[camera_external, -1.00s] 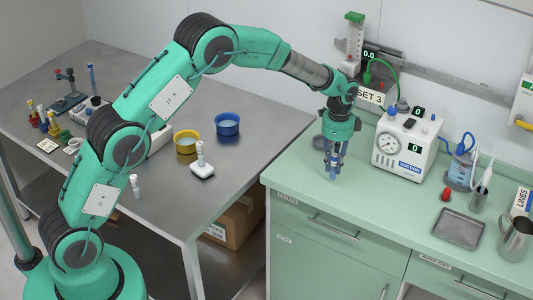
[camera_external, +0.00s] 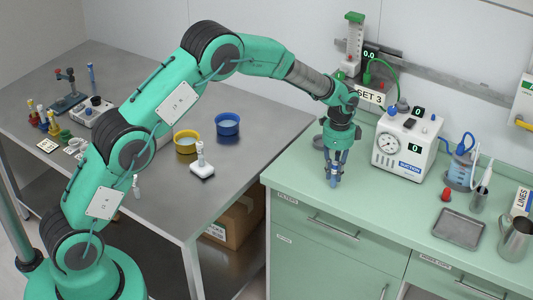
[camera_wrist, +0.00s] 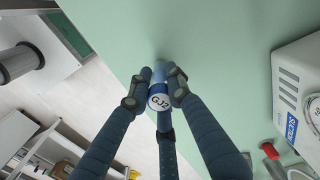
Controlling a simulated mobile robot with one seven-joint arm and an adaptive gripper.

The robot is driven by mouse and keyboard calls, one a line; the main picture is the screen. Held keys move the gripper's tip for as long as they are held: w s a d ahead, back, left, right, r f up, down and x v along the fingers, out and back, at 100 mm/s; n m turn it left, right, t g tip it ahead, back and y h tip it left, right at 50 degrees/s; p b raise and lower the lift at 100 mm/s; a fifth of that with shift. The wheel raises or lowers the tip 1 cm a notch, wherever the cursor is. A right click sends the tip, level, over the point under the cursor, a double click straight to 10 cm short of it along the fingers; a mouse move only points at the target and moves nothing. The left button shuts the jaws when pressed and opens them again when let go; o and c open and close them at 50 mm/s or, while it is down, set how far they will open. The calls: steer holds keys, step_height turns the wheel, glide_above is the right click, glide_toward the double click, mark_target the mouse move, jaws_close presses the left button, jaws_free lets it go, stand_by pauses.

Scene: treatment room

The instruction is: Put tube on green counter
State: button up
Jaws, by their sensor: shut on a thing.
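My gripper (camera_external: 334,177) is shut on a blue tube (camera_external: 334,182) and points straight down over the left part of the green counter (camera_external: 375,215). The tube is upright, with its lower end close to the counter top; I cannot tell whether it touches. In the wrist view the tube's round cap (camera_wrist: 159,102), marked GJ2, shows between the three dark fingers. The green counter (camera_wrist: 215,40) fills the middle behind it. The tube's lower end is partly hidden.
A white suction unit (camera_external: 405,145) stands right of my gripper. A metal tray (camera_external: 459,228), a red-topped item (camera_external: 446,194) and a metal jug (camera_external: 515,238) are farther right. A grey dish (camera_external: 319,142) lies behind the gripper. The counter in front is clear.

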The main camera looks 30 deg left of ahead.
steer(key=shift+f, duration=0.1)
steer(key=o, duration=0.9)
steer(key=shift+c, duration=0.2)
step_height(320, 180, up, 12)
steer(key=shift+f+p, duration=0.15)
steer(key=shift+p, duration=0.65)
steer(key=shift+r, duration=0.3)
steer(key=shift+r, duration=0.1)
